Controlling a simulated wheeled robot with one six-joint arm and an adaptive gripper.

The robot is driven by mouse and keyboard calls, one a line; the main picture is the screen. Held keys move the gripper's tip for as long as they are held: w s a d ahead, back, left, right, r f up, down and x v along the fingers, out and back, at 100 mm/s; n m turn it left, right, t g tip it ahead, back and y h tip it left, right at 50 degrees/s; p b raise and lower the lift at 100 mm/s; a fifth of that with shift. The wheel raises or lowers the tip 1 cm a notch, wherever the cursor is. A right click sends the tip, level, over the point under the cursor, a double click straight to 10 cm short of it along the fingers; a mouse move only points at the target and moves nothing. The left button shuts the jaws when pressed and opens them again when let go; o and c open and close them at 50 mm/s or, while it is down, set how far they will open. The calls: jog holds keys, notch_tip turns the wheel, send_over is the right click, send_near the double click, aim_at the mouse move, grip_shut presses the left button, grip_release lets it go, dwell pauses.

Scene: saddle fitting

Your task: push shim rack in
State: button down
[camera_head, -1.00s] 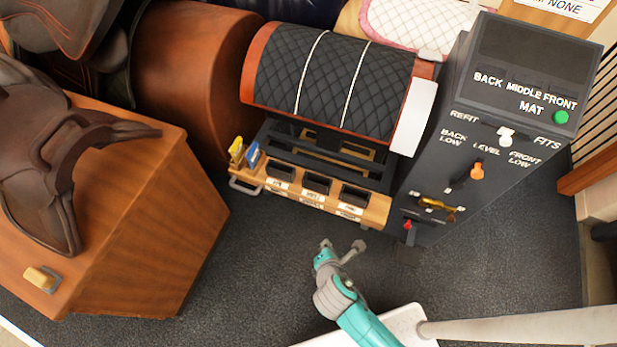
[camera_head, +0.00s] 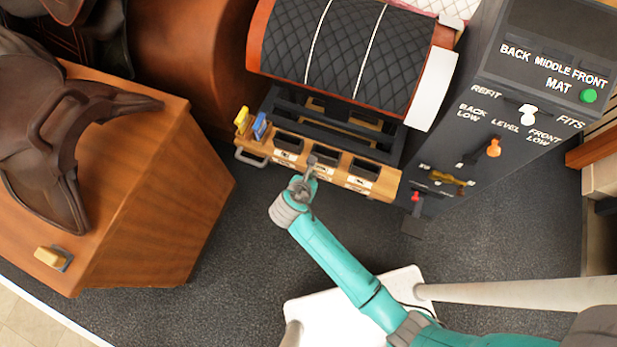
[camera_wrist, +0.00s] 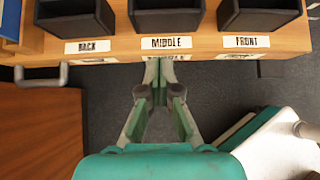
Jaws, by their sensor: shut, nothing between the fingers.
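The shim rack (camera_head: 330,182) is a light wooden drawer-like tray under the quilted saddle form, with three dark bins. It sticks out from the black frame in the head view. In the wrist view its front edge (camera_wrist: 205,43) carries the labels BACK, MIDDLE and FRONT. A grey handle (camera_head: 250,158) is at its left end; it also shows in the wrist view (camera_wrist: 42,80). My gripper (camera_head: 310,162) is shut and empty, its tips (camera_wrist: 160,62) at the rack's front face just below the MIDDLE label. I cannot tell whether they touch it.
A dark panel (camera_head: 515,110) with levers and a green button stands right of the rack. A wooden block (camera_head: 150,190) bearing a brown saddle (camera_head: 50,150) stands at left. Blue and yellow shims (camera_head: 260,125) sit at the rack's left end.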

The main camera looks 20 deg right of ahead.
aim_at(321, 158)
jog(key=shift+w+d+f, duration=0.45)
jog(key=shift+w+d, duration=0.2)
jog(key=shift+w, duration=0.2)
jog(key=shift+w+d+f, duration=0.4)
jog(key=shift+w+d, duration=0.25)
jog(key=shift+w, duration=0.25)
jog(key=shift+w+d+f, duration=0.45)
jog(key=shift+w+d, duration=0.2)
jog(key=shift+w, duration=0.2)
jog(key=w+d, duration=0.8)
jog(key=w, duration=0.2)
jog(key=shift+w, duration=0.4)
jog(key=shift+a, duration=0.1)
